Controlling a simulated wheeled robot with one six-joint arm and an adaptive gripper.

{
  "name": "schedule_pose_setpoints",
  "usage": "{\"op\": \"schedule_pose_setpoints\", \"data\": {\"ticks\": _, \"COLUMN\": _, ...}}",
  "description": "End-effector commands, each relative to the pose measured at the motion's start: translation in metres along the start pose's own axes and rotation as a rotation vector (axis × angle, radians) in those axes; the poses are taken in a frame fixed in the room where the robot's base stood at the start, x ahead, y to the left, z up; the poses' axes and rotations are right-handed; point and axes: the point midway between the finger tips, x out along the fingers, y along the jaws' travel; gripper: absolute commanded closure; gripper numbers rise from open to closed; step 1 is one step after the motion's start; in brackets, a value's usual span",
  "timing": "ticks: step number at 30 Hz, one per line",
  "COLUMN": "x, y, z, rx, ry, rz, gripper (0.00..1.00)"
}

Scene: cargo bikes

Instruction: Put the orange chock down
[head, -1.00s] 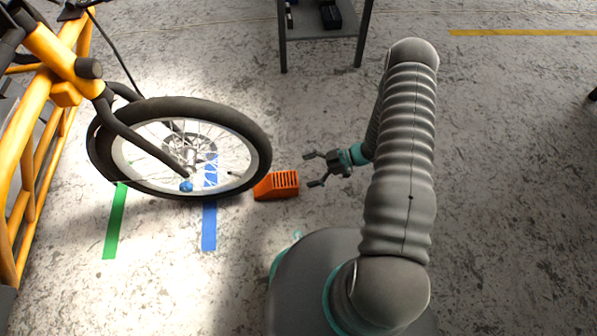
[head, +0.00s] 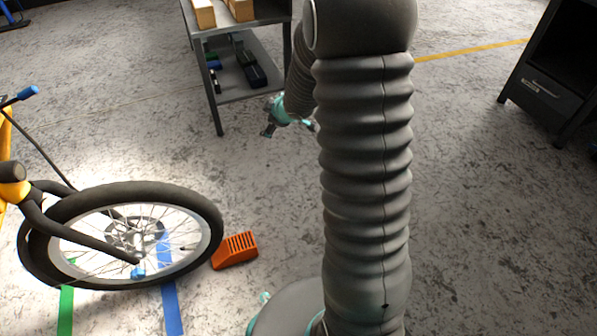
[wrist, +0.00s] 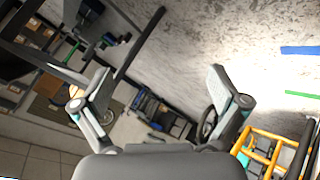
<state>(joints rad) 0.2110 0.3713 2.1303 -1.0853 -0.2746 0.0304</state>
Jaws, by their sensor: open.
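The orange chock (head: 235,250) sits on the concrete floor, close against the right side of the bike's front wheel (head: 125,235) in the head view. My gripper (head: 290,122) is raised well away from the chock, up and to the right of it in the picture, partly hidden by my arm. In the wrist view my gripper (wrist: 160,88) has its two fingers spread wide with nothing between them. The chock does not show in the wrist view.
A metal table (head: 240,20) with wooden blocks on top and dark items on its lower shelf stands behind my gripper. A dark cabinet (head: 550,90) stands at the right. Green tape (head: 66,310) and blue tape (head: 171,305) mark the floor. Open floor lies right of my arm.

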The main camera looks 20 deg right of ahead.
Motion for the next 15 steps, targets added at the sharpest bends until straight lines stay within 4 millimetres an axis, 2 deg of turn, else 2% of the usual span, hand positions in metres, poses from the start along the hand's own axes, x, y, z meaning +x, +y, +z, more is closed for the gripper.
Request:
{"op": "schedule_pose_setpoints", "data": {"ticks": 1, "x": -0.022, "y": 0.010, "z": -0.007, "rx": 0.028, "ry": -0.024, "rz": 0.042, "gripper": 0.02}}
{"op": "schedule_pose_setpoints", "data": {"ticks": 3, "x": -0.050, "y": 0.019, "z": -0.011, "rx": 0.080, "ry": -0.065, "rz": 0.091, "gripper": 0.02}}
{"op": "schedule_pose_setpoints", "data": {"ticks": 7, "x": -0.103, "y": 0.026, "z": -0.015, "rx": 0.187, "ry": -0.134, "rz": 0.163, "gripper": 0.02}}
{"op": "schedule_pose_setpoints", "data": {"ticks": 11, "x": -0.156, "y": 0.020, "z": -0.016, "rx": 0.303, "ry": -0.190, "rz": 0.205, "gripper": 0.02}}
{"op": "schedule_pose_setpoints", "data": {"ticks": 15, "x": -0.210, "y": 0.001, "z": -0.014, "rx": 0.436, "ry": -0.239, "rz": 0.221, "gripper": 0.02}}
